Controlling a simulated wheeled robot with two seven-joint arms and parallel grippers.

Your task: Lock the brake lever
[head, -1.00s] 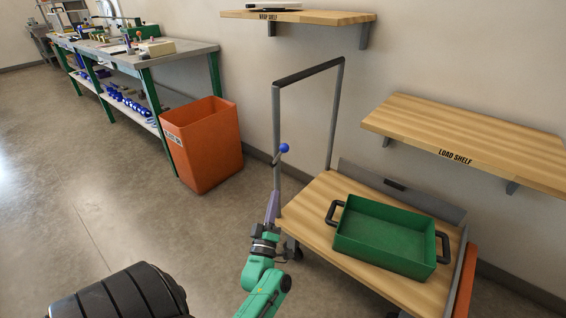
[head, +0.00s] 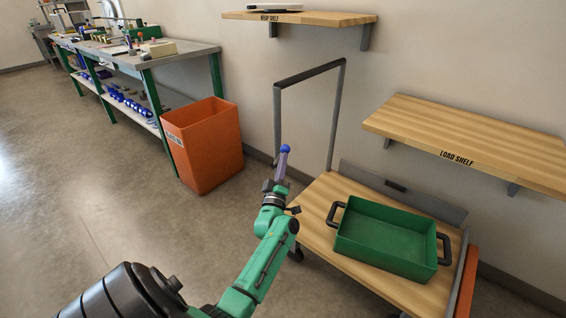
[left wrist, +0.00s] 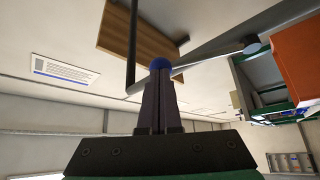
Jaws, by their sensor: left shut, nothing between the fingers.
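The brake lever's blue ball knob (head: 285,149) is beside the near post of the cart handle. My left gripper (head: 282,161) points up at it, with its fingers shut and empty and the tips right at the knob. The fingers cover the lever's stem in the head view. In the left wrist view the blue knob (left wrist: 160,64) shows just beyond the closed fingertips (left wrist: 159,80). I cannot tell whether they touch it. My right gripper is not in view.
The cart's wooden deck (head: 312,204) carries a green tray (head: 385,232) with black handles. The handle frame (head: 309,74) rises at the cart's left end. An orange bin (head: 203,145) stands left of it. The load shelf (head: 470,130) is on the wall above the cart.

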